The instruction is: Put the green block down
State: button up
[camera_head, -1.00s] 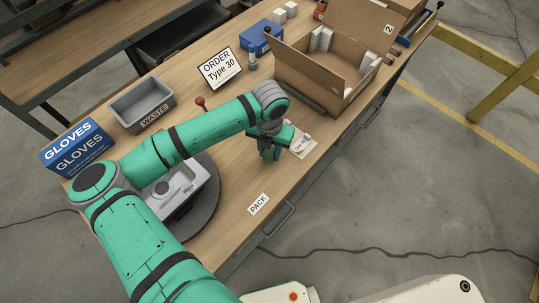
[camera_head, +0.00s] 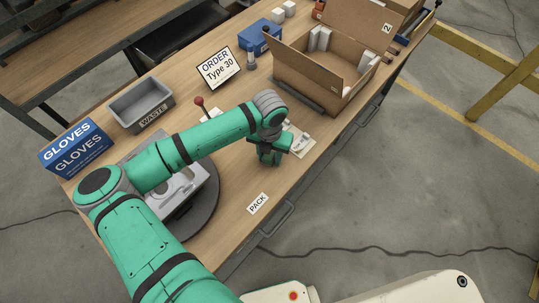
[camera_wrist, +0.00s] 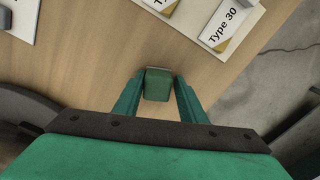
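The green block (camera_wrist: 158,84) is between the two fingertips of my gripper (camera_wrist: 159,92) in the wrist view. The fingers lie close along its left and right sides, and my gripper appears shut on it. In the head view my gripper (camera_head: 270,156) points down over the front part of the wooden table (camera_head: 232,180). There the block is hard to tell from the green fingers. I cannot tell whether the block touches the table top.
A white card (camera_head: 299,139) with small parts lies just right of my gripper. A PACK label (camera_head: 258,203) is on the table near the front edge. An open cardboard box (camera_head: 322,92) stands behind right; a grey WASTE bin (camera_head: 142,103) stands at left.

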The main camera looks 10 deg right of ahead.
jog(key=shift+w+a, duration=0.2)
jog(key=shift+a, duration=0.15)
